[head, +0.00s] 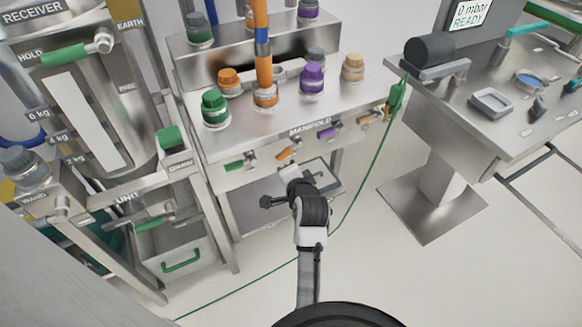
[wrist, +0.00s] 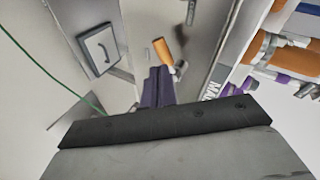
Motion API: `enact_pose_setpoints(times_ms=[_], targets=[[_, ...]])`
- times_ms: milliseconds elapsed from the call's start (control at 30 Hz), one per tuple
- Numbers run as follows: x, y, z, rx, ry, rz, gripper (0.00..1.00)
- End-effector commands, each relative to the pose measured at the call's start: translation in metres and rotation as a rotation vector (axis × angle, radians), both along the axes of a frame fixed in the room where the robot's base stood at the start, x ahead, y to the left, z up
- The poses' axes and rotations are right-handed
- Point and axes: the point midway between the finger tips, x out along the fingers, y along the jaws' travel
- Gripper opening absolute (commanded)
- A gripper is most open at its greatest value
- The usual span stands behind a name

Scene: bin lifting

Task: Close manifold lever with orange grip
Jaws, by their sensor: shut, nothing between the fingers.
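The lever with the orange grip (head: 286,153) is on the front face of the manifold (head: 350,106), between the green-grip and purple-grip levers. Its grip lies sideways, pointing left and slightly down from its metal pivot. The orange grip also shows in the wrist view (wrist: 162,49), just beyond the fingertips. My gripper (wrist: 159,72) is shut and empty, its dark fingers together and close to the grip. I cannot tell whether they touch it. In the head view my wrist is just below the orange grip, and the fingertips are hard to make out.
The green-grip lever (head: 234,166) is to the left, and the purple-grip lever (head: 327,132) to the right. Capped ports, including a green cap (head: 214,104), stand on the manifold top. A green hose (head: 349,217) hangs at the right and runs across the floor.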

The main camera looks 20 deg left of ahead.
Motion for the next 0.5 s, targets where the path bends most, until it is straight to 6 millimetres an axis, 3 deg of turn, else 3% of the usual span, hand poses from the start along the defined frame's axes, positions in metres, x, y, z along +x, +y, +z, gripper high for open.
enact_pose_setpoints(times_ms=[33,200,400,500], targets=[[0.003,0.0,-0.022,0.1,0.065,-0.02,0.0],[0.018,-0.007,-0.063,0.558,0.345,-0.124,0.0],[0.036,-0.03,-0.088,0.996,0.609,-0.242,0.0],[0.041,-0.038,-0.092,1.114,0.678,-0.273,0.0]])
